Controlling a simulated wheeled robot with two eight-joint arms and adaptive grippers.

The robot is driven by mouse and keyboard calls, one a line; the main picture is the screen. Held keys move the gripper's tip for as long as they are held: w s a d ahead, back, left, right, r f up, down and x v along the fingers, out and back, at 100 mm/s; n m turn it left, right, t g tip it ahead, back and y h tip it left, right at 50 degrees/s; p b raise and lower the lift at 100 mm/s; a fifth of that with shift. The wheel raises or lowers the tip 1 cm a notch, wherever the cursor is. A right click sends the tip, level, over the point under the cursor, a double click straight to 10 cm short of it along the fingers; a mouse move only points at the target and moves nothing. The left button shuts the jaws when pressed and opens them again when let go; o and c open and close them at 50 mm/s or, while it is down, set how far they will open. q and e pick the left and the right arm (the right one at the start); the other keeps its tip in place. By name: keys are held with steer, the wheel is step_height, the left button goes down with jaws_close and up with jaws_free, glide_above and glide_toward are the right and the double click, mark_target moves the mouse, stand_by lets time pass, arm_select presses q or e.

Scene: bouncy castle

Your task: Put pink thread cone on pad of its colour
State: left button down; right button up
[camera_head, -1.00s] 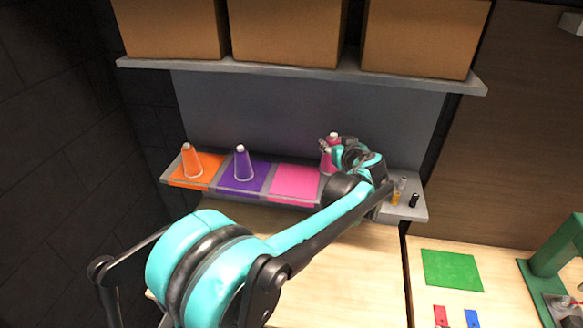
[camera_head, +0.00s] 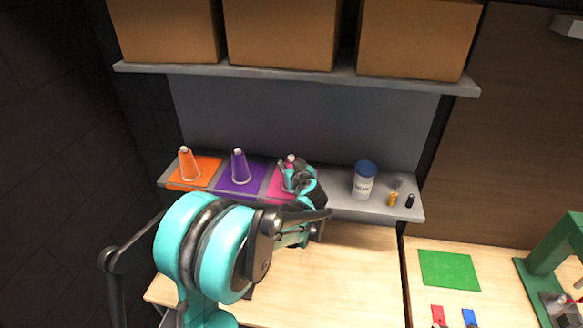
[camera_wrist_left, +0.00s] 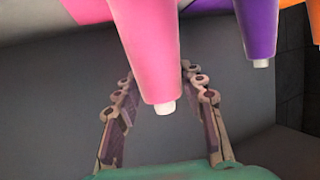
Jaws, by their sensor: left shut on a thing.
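The pink thread cone (camera_wrist_left: 150,50) shows large in the left wrist view, its narrow white tip towards the gripper. In the head view only its top (camera_head: 290,159) shows clearly; my gripper hides the rest. My left gripper (camera_head: 291,177) is shut on the cone, with a finger on either side of it in the wrist view (camera_wrist_left: 162,92). The cone is at the pink pad (camera_head: 274,186), which is partly hidden by my arm. The pad also shows at the wrist view's top left (camera_wrist_left: 85,10). I cannot tell whether the cone's base touches it. My right gripper is out of view.
An orange cone (camera_head: 189,165) and a purple cone (camera_head: 239,168) stand on matching pads to the left. A blue-lidded white tub (camera_head: 363,181) and small bottles (camera_head: 393,199) stand on the shelf's right. Boxes (camera_head: 281,34) sit on the upper shelf above.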

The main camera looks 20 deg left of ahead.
arm_select(q)
steer(key=shift+w+f, duration=0.15)
steer(key=shift+f, duration=0.5)
steer(key=shift+r, duration=0.1)
steer(key=c, duration=0.9)
jaws_free()
